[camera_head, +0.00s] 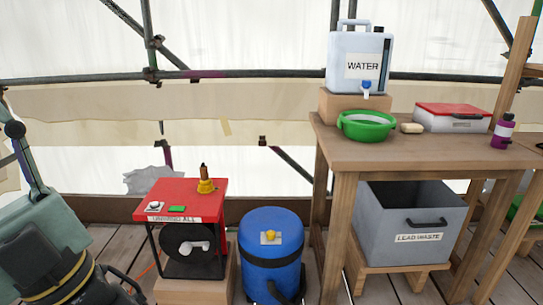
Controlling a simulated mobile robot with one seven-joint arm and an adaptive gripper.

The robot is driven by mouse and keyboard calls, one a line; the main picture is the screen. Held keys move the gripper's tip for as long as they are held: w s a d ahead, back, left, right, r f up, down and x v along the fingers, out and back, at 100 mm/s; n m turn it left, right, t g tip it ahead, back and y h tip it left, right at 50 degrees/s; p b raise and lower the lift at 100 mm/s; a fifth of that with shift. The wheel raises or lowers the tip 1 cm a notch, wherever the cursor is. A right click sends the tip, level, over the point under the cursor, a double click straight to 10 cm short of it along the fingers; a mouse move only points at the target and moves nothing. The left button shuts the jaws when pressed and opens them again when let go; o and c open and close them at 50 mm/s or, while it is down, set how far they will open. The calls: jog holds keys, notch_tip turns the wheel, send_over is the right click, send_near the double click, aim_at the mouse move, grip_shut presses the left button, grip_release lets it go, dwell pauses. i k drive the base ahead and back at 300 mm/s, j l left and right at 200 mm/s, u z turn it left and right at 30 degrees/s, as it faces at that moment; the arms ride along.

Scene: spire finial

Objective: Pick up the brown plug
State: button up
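A small brown piece (204,171), which looks like the brown plug, stands upright at the top of a yellow fitting (206,186). I cannot tell whether it is pushed into the fitting or only rests on it. The fitting sits on the red top (189,187) of a low cable-reel unit, toward its back right. No gripper of mine shows clearly in this view, and nothing is seen touching the brown piece.
A white item (155,207) and a green block (177,209) lie on the red top. A blue drum (270,250) stands close to its right, then a wooden table (390,148) with a water container (358,62).

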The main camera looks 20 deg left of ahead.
aim_at(205, 181)
jog(key=u, duration=0.15)
jog(key=i+l+u, duration=0.3)
jog(key=u, duration=0.15)
jog(key=i+l+u, duration=0.25)
jog(key=u, duration=0.2)
jog(key=i+l, duration=0.15)
jog(key=l, duration=0.15)
jog(key=i+l+u, duration=0.1)
jog(key=l, duration=0.2)
jog(key=i+l, duration=0.15)
jog(key=l, duration=0.2)
jog(key=i+l, duration=0.1)
jog(key=l, duration=0.2)
jog(key=i+l, duration=0.15)
jog(key=i, duration=0.15)
jog(key=i+j, duration=0.2)
